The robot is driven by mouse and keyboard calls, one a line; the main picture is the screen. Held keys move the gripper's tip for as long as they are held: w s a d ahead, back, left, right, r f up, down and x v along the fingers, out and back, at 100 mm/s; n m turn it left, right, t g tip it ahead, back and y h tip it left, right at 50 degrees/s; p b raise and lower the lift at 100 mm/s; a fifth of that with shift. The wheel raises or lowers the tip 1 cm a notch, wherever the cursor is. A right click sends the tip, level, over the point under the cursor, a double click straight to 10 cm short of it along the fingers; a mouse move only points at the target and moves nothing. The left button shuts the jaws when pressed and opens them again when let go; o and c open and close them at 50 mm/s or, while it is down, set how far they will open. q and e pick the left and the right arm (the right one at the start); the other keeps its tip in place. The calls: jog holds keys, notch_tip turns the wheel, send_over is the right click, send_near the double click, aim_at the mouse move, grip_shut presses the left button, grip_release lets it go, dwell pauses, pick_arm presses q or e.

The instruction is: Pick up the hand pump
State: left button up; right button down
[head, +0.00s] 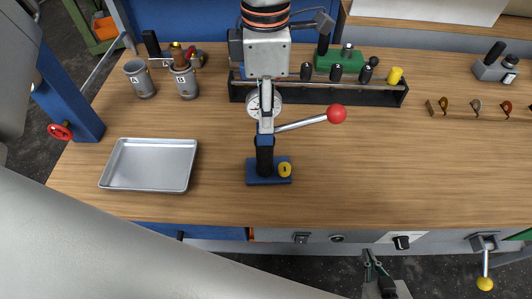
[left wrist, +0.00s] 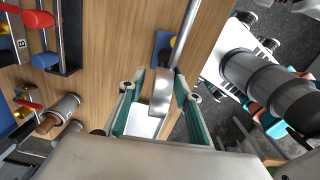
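The hand pump (head: 265,157) stands upright on the table in the head view. It has a blue base with a yellow tag, a dark post, a silver lever ending in a red ball, and a round dial. My left gripper (head: 265,92) is directly above it, pointing down and overlapping its top. In the left wrist view the left gripper (left wrist: 160,100) has its teal-padded fingers apart, with a silver part of the pump (left wrist: 163,88) between them and gaps showing on both sides. My right gripper (head: 375,265) is low, in front of the table edge, empty with fingers apart.
A silver tray (head: 119,185) lies left of the pump. Labelled metal cups (head: 141,80) stand at the back left. A black rack (head: 385,97) with several small parts runs behind the pump. A hook board (head: 470,116) is at the right. The table between is clear.

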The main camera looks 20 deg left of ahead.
pick_arm(q)
jog(key=shift+f, duration=0.5)
grip_shut()
jog(key=shift+w+r, duration=0.1)
jog(key=shift+r, duration=0.05)
